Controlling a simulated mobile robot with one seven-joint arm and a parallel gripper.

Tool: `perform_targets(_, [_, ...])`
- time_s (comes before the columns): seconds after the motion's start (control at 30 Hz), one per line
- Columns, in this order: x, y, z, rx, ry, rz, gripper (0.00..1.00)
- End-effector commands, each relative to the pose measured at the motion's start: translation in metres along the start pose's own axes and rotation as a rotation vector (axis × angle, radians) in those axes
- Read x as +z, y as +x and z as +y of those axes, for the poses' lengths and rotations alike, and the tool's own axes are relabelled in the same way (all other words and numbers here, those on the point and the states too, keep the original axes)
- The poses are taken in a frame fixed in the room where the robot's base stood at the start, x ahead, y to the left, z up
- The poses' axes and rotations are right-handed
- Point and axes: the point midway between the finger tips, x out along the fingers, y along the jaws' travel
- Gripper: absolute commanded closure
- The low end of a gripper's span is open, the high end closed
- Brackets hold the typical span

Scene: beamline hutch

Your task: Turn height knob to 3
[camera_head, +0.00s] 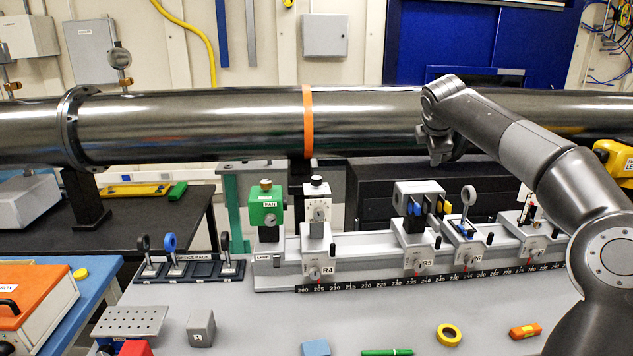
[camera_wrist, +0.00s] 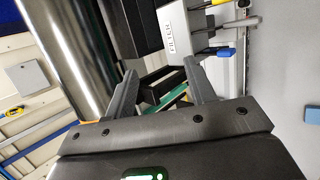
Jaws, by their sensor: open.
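The height knob's label is not readable. A white-faced post with a round marked dial (camera_head: 318,211) stands on the rail carriage marked R4, with a dark-topped knob (camera_head: 316,181) on top. The dial's setting is too small to read. My gripper (camera_head: 440,150) is up and to the right of this post, in front of the large steel pipe and above the rail. In the wrist view, my gripper (camera_wrist: 161,72) has its two fingers apart with nothing held between them. The dial post does not clearly show there.
A filter box (camera_head: 418,196) with blue and yellow levers stands right of the post; it also shows in the wrist view (camera_wrist: 177,42). A green box (camera_head: 266,209) stands close left of the post. The steel pipe (camera_head: 220,125) runs behind. Loose items lie on the front table.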

Motion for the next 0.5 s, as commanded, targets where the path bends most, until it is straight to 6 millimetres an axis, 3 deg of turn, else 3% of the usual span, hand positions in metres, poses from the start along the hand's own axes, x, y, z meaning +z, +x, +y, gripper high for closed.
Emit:
perform_targets(0.03, [0.003,-0.012,0.005,0.010,-0.022,-0.074,0.50])
perform_targets(0.1, [-0.004,-0.012,0.007,0.016,-0.025,-0.128,0.50])
perform_targets(0.5, [-0.130,0.067,-0.016,0.031,0.253,0.045,0.50])
